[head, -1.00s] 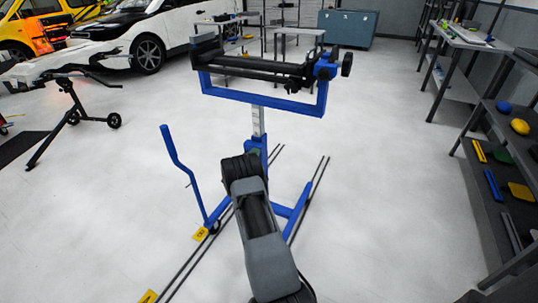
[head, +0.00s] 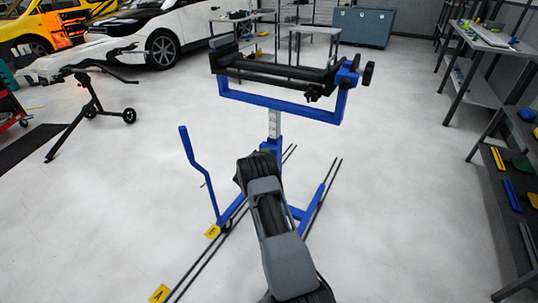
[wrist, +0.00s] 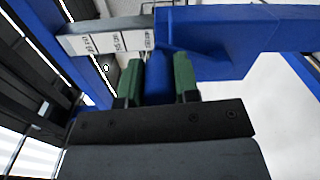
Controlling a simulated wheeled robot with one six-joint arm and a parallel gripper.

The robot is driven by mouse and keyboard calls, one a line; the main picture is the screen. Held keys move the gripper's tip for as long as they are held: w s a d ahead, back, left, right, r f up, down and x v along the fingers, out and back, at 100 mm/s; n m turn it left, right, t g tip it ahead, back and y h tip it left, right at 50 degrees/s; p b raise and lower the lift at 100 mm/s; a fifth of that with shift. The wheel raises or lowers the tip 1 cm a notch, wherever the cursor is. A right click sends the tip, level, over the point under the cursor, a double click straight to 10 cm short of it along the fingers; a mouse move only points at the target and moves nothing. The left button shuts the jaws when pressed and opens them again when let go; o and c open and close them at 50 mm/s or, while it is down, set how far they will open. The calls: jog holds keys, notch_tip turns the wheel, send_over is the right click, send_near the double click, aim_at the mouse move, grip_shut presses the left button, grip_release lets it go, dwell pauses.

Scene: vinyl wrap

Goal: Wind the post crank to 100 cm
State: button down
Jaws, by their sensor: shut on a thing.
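The blue stand (head: 282,107) carries a black roller cradle (head: 275,72) on top of a post. A white scale strip (head: 274,123) runs down the post; its numbers are too small to read in the head view. In the wrist view the scale (wrist: 112,42) lies sideways, with its marks too blurred to read surely. My gripper (wrist: 158,80) has two green fingers shut on a blue grip, which looks like the crank handle (wrist: 158,72). In the head view my arm hides the gripper and the crank.
A bent blue lever (head: 190,160) rises left of the post. Floor rails (head: 200,268) with yellow tags (head: 160,293) run under the stand. Shelving (head: 500,150) stands at right, a black wheeled stand (head: 90,105) at left. Floor around the stand is mostly clear.

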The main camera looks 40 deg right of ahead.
jog(key=shift+w+d+r, duration=0.1)
jog(key=shift+d+r, duration=0.05)
jog(key=shift+r, duration=0.3)
jog(key=c, duration=1.1)
grip_release()
jog(key=shift+c, duration=0.2)
jog(key=shift+o, duration=1.4)
jog(key=shift+f, duration=0.25)
jog(key=shift+p+v, duration=0.95)
jog(key=shift+v, duration=5.95)
